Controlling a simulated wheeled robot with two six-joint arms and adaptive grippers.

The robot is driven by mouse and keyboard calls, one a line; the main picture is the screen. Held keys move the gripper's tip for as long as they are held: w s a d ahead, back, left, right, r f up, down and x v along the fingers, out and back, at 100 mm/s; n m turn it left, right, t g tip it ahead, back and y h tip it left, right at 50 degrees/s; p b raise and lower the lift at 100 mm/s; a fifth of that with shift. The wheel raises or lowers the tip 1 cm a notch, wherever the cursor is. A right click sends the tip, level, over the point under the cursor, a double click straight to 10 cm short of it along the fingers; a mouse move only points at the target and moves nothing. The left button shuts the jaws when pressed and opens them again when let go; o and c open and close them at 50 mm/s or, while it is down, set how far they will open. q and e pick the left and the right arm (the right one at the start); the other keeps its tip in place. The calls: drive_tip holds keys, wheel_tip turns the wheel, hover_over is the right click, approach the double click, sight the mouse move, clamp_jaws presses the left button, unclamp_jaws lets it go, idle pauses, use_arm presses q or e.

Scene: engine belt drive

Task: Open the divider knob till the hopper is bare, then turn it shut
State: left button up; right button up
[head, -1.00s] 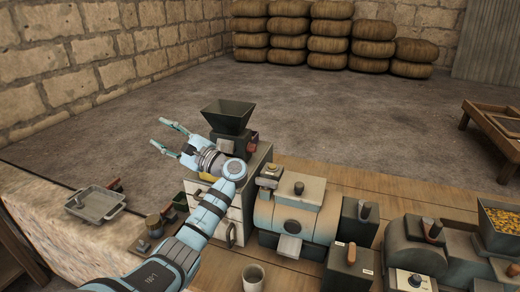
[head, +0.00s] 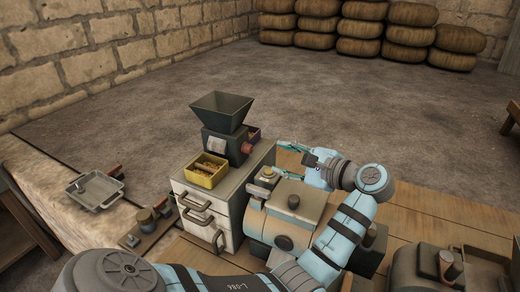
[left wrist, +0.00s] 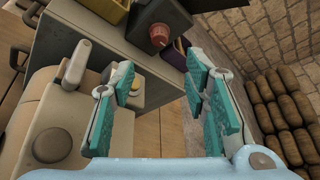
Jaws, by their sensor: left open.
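The dark hopper (head: 221,112) stands upright on a dark divider block (head: 222,145) atop the pale cabinet. No grain shows on its visible inner walls; its bottom is not clear. A red knob (head: 247,148) sits on the block's right side and shows in the left wrist view (left wrist: 160,35). A purple bin (head: 254,133) is partly hidden behind the block. My left gripper (head: 283,160) is open and empty, right of the knob and apart from it; its fingers (left wrist: 159,78) face the knob's side. My right gripper is out of view.
A cream machine (head: 285,215) with a rounded body stands right of the cabinet (head: 208,212), under my left arm. A metal pan (head: 97,190) lies on the left bench. Sacks (head: 360,30) are stacked far back. The floor behind the hopper is clear.

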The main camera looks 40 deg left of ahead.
use_arm(q)
approach(251, 150)
drive_tip(key=x, duration=0.3)
drive_tip(key=shift+s, duration=0.2)
drive_tip(key=x, duration=0.5)
drive_tip(key=shift+w+d+f, duration=0.1)
drive_tip(key=shift+w+f, duration=0.1)
drive_tip(key=shift+w, duration=0.2)
drive_tip(key=shift+a, duration=0.3)
drive_tip(key=shift+s, duration=0.15)
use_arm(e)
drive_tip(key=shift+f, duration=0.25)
use_arm(q)
clamp_jaws()
